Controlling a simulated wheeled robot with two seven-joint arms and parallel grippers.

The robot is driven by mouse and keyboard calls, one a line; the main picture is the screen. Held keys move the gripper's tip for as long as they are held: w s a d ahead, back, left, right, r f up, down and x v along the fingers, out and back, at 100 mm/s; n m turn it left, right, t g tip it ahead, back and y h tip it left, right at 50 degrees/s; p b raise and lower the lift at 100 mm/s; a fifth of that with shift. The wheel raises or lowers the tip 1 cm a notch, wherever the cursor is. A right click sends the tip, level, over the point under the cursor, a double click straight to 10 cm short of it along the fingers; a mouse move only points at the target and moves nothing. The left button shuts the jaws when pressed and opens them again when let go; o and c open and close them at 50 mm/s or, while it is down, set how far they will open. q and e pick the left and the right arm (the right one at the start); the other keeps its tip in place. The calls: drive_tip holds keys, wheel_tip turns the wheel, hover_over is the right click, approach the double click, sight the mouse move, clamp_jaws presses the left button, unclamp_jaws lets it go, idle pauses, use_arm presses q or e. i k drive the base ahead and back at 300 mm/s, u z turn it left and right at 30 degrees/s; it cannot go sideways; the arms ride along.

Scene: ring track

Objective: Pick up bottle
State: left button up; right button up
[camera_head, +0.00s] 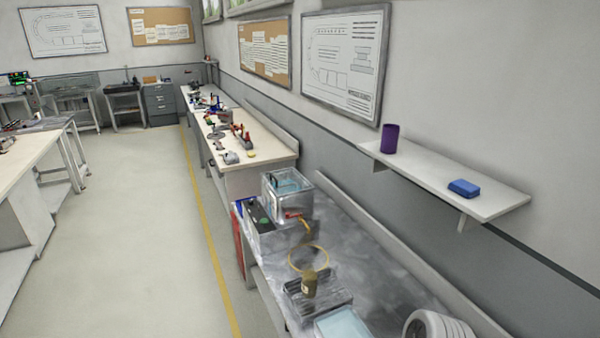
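A small brownish, bottle-like object (310,284) stands upright on a dark grey block-like stand (322,301) on the near grey bench. It is small and blurred, so I cannot tell for sure that it is a bottle. A tan ring (309,258) shows just above and behind it. A purple cylinder (390,139) stands upright on the wall shelf; I cannot tell whether it is a bottle or a cup.
The near bench (365,262) also holds a metal box (286,200), a light blue tray (342,326) and a white ribbed object (438,326). A blue box (464,188) lies on the wall shelf (440,178). The floor (130,230) left of the yellow line is clear.

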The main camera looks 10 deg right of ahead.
sight(309, 275)
drive_tip(key=k, duration=1)
drive_tip(key=u, duration=0.9)
drive_tip(key=i, duration=0.75)
drive_tip(key=z, duration=1.4)
